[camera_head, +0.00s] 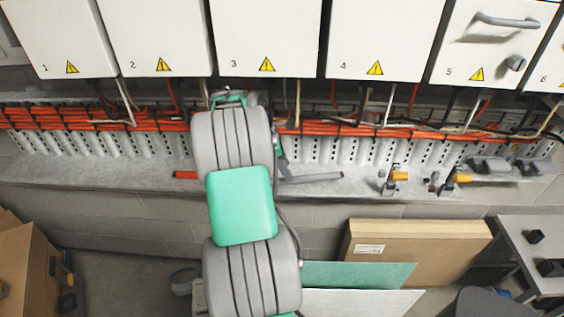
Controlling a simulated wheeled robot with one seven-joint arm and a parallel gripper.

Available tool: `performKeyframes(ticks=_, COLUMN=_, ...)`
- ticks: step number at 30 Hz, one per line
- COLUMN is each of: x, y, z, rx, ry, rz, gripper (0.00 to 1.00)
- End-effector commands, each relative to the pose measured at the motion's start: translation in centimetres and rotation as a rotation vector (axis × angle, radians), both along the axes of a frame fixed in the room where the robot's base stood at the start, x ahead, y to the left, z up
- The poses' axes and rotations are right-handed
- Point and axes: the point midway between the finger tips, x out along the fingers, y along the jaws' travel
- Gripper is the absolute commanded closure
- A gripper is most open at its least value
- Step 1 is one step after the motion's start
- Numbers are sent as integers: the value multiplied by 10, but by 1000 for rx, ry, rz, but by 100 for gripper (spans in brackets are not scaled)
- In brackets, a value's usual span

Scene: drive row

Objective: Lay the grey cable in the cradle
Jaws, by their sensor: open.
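My arm rises through the middle of the picture and hides part of the cable run and ledge behind it. Pale cables hang from the cabinets, one left of my arm (127,103) and one to the right (389,106); I cannot tell which is the grey cable. A perforated grey trunking (340,150) runs along the wall under orange cables. No cradle can be told for certain; dark grey fittings (490,166) stand at the ledge's right end.
White numbered cabinets (266,38) overhang the row. On the ledge (100,172) lie a red piece (186,175), a grey bar (312,179) and orange-and-grey fittings (399,176). Below are cardboard boxes (425,252), green and white panels (358,275) and a grey table (520,240).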

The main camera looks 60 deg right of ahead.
Motion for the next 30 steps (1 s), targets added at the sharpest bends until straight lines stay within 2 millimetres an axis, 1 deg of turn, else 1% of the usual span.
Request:
performKeyframes(ticks=1, x=-4, y=-2, z=-10, rx=2, ry=1, rz=-2, gripper=49)
performKeyframes(ticks=3, x=-7, y=-5, z=-21, rx=2, ry=2, rz=-1, gripper=49)
performKeyframes(ticks=6, x=-11, y=-8, z=-34, rx=1, ry=1, rz=-2, gripper=49)
performKeyframes(ticks=9, x=-14, y=-10, z=-41, rx=1, ry=0, rz=-1, gripper=49)
performKeyframes(ticks=13, x=-15, y=-12, z=-45, rx=0, ry=-2, rz=-1, gripper=49)
performKeyframes(ticks=19, x=-15, y=-11, z=-45, rx=0, ry=-2, rz=-1, gripper=49)
performKeyframes(ticks=30, x=-15, y=-11, z=-45, rx=0, ry=-1, rz=0, gripper=79)
